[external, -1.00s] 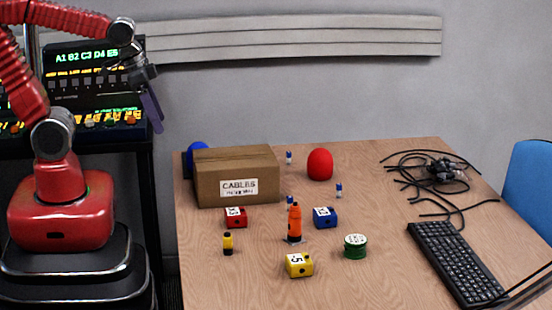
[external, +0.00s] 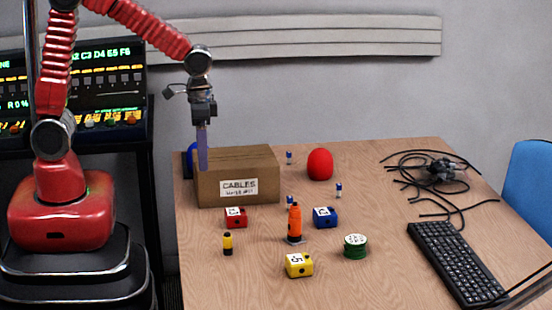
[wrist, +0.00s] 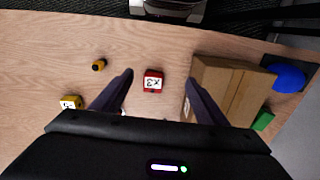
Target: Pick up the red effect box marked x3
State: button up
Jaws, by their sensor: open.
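The red effect box (external: 235,217) stands on the table just in front of the cardboard box. In the wrist view the red effect box (wrist: 153,80) shows its white x3 label and appears between my two fingers. My gripper (external: 202,165) points down, high above the table, in front of the left part of the cardboard box in the external view. In the wrist view my gripper (wrist: 158,82) has its fingers spread wide with nothing held between them.
A cardboard box (external: 265,170) marked CABLES stands right behind the red box. A yellow-black cylinder (external: 228,244), an orange bottle (external: 294,222), a blue box (external: 325,217), a yellow box (external: 299,265) and a green spool (external: 355,246) stand nearby. A keyboard (external: 455,262) and tangled cables (external: 440,170) lie at right.

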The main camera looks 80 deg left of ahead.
aim_at(236, 212)
jog(key=w+d+f, duration=0.1)
jog(key=w+f, duration=0.3)
jog(key=w, duration=0.4)
jog(key=shift+w+n, duration=0.3)
jog(key=shift+w, duration=0.05)
jog(key=shift+f, duration=4.35)
jog(key=shift+s+f, duration=0.2)
jog(key=shift+f, duration=2.4)
jog(key=shift+c, duration=0.7)
